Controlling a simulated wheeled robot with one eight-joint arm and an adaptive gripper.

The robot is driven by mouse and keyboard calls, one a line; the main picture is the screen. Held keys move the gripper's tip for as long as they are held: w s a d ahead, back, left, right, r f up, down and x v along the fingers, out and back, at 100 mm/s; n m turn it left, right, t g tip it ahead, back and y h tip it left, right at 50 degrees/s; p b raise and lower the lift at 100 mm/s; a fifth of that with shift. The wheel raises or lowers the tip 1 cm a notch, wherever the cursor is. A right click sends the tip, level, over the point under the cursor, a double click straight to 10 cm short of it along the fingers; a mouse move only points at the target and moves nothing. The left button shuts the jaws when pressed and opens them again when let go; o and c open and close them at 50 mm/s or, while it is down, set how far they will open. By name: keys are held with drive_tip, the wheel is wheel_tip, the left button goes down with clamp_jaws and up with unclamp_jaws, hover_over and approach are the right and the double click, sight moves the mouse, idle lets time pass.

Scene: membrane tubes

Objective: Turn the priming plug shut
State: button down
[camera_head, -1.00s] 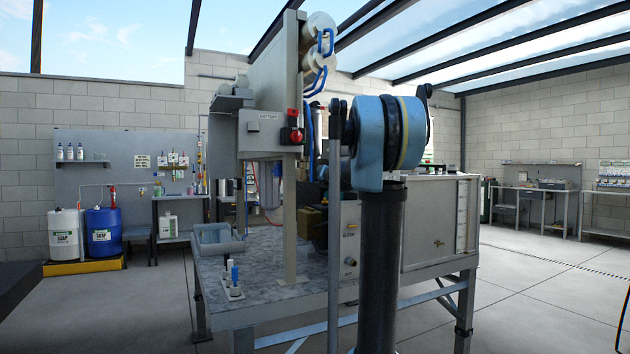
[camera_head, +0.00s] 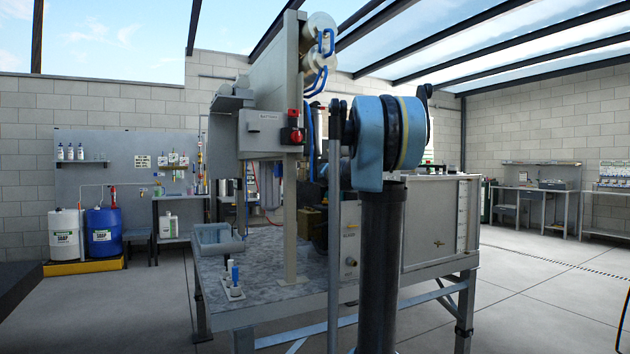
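I cannot make out the priming plug for certain in the head view. A pump-like dark body (camera_head: 320,228) stands under the tall panel, mostly hidden behind the panel's post and my arm. My own blue and black arm joint and dark arm link fill the middle of the view and cover part of the bench. My gripper does not show.
The bench (camera_head: 240,312) carries a grey tray (camera_head: 215,240), small blue-capped items (camera_head: 235,278) and an upright panel (camera_head: 272,85) with a red switch (camera_head: 292,128). Blue (camera_head: 104,232) and white (camera_head: 66,234) drums stand at the left wall. The floor at right is clear.

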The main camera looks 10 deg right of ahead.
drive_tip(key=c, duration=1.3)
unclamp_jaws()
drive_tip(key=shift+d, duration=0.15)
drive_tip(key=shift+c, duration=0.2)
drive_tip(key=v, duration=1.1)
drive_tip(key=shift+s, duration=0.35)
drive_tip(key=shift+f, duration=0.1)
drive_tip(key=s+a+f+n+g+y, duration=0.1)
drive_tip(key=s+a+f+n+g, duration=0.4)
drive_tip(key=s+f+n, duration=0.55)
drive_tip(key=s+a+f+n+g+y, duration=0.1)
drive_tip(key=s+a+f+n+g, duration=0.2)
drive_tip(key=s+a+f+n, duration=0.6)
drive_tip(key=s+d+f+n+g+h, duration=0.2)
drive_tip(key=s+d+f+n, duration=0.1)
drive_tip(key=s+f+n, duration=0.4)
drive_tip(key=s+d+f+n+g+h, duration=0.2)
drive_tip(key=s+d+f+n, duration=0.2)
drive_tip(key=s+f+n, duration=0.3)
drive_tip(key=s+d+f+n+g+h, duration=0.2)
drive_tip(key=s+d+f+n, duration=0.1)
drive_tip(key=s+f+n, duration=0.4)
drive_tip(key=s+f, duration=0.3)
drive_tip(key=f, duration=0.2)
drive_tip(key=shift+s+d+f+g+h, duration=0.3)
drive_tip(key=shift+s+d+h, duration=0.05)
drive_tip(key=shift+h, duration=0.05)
